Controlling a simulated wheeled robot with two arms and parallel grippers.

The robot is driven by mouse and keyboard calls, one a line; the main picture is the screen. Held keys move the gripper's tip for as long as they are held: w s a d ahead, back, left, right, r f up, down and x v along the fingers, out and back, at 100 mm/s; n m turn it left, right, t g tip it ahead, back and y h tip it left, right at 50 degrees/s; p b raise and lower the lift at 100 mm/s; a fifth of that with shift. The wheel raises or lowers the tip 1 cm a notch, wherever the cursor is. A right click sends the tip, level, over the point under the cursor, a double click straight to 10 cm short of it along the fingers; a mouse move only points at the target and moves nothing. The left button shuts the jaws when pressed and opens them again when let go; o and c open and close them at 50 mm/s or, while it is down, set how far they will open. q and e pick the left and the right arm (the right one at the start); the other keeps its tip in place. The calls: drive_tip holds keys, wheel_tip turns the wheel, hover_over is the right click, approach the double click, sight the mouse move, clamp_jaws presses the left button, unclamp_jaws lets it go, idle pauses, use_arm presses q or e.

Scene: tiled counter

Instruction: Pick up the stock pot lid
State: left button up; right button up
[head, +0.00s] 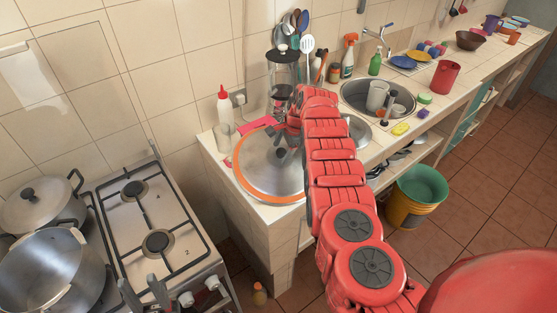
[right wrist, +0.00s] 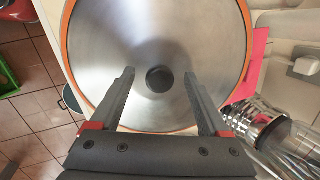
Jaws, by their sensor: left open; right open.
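The large round steel lid with an orange rim (head: 258,178), which I take as the stock pot lid, lies on the counter corner beside the stove. It fills much of the right wrist view (right wrist: 110,45), with its black knob (right wrist: 160,79) in the middle. My right gripper (head: 285,142) is over the lid, open. In the right wrist view its fingertips (right wrist: 159,73) are on either side of the knob, apart from it. My left gripper (head: 140,283) is open and empty at the bottom left, near the stove's front. My red right arm hides part of the lid.
An open steel pot (head: 50,272) and a lidded pot (head: 40,205) stand on the left of the stove (head: 150,220). A white bottle with a red cap (head: 224,106) and a glass blender (head: 282,75) stand behind the lid. A pink cloth (right wrist: 261,55) lies beside it.

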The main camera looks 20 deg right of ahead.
drive_tip(key=shift+c, duration=0.2)
clamp_jaws()
drive_tip(key=shift+r, duration=0.1)
idle(1.0)
